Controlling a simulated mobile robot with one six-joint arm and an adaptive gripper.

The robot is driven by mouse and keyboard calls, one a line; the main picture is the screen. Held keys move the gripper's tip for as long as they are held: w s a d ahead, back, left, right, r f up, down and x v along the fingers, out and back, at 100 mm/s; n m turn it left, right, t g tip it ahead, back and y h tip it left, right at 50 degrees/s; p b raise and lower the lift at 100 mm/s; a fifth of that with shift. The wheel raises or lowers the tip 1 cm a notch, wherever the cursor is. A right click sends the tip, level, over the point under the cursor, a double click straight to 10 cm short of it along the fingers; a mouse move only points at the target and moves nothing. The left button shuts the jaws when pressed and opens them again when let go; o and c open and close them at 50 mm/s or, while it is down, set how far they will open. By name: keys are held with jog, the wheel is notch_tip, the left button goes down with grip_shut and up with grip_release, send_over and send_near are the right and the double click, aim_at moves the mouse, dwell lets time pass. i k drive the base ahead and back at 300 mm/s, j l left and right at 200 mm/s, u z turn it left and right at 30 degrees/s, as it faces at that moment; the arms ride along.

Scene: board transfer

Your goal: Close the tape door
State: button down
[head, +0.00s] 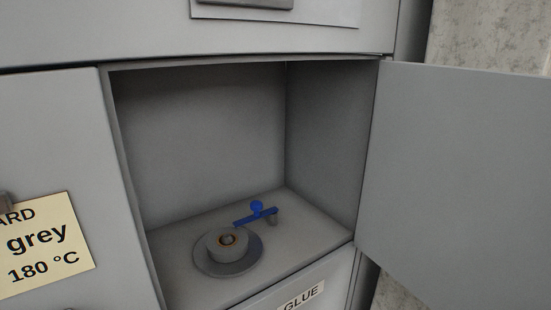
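The tape door (455,170) is a plain grey panel at the right of the head view. It stands wide open, hinged on the right side of a grey compartment (205,130). Inside, on the compartment floor, a grey roll of tape (227,243) sits on a round grey base (228,268). A blue lever with a round knob (257,208) is behind it to the right. My gripper is not in view.
A closed door with a yellow label (45,240) reading "grey" and "180 °C" is at the left. A panel labelled "GLUE" (302,296) is below. Another panel (290,40) is above. A concrete wall (490,35) is behind at the right.

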aim_at(456, 204)
jog(key=u, duration=0.6)
jog(key=k+l+u, duration=0.25)
jog(key=l, duration=0.45)
jog(key=k+l+u, duration=0.25)
jog(key=l, duration=0.4)
jog(key=k+l+u, duration=0.3)
jog(key=l, duration=0.3)
jog(key=k+l+u, duration=0.25)
jog(key=k+l, duration=0.25)
